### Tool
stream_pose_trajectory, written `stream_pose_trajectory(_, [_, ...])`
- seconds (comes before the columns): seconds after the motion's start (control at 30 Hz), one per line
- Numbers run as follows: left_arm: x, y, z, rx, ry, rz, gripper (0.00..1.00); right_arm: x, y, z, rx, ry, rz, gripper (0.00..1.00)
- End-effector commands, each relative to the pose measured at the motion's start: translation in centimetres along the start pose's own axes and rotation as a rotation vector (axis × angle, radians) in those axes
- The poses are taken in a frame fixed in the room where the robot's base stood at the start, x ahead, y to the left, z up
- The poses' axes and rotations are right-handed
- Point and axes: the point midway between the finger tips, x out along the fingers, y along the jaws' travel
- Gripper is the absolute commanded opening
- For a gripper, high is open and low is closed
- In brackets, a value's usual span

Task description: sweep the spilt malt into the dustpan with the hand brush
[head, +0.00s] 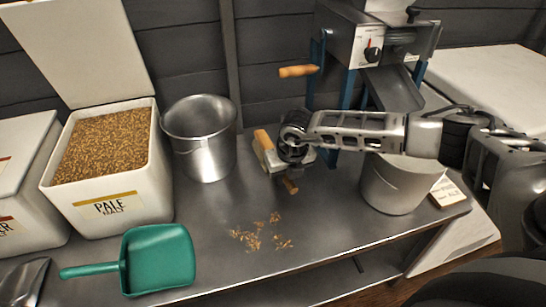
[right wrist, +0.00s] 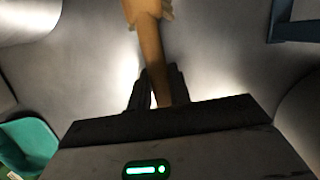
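The green dustpan (head: 160,262) lies at the front left of the steel bench, its handle pointing left. The spilt malt (head: 258,238) is a loose patch of grains to its right. The hand brush (head: 264,140) has a wooden back and pale bristles and is at mid-bench behind the malt. My right gripper (head: 291,160) is over its handle, partly hiding it; the handle end shows below. In the right wrist view both fingers (right wrist: 158,90) are close against the sides of the wooden handle (right wrist: 150,50), closed on it. My left gripper is not in view.
A steel pot (head: 205,150) and a white bin of pale malt (head: 105,205) stand at the left. A mill (head: 360,45) with a pail (head: 392,190) below stands at the right. A metal scoop (head: 25,280) lies at the front left corner. Bench around the malt is clear.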

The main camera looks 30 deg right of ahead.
Motion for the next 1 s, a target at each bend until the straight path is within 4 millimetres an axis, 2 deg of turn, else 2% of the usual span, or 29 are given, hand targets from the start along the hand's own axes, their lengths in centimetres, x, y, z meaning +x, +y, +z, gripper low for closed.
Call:
stream_pose_trajectory(0.27, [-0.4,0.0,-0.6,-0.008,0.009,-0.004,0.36,-0.5,0.0,0.2,0.000,-0.002,0.001,0.00])
stream_pose_trajectory(1.0, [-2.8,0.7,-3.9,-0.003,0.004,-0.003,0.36,-5.9,0.0,1.6,0.000,-0.002,0.001,0.00])
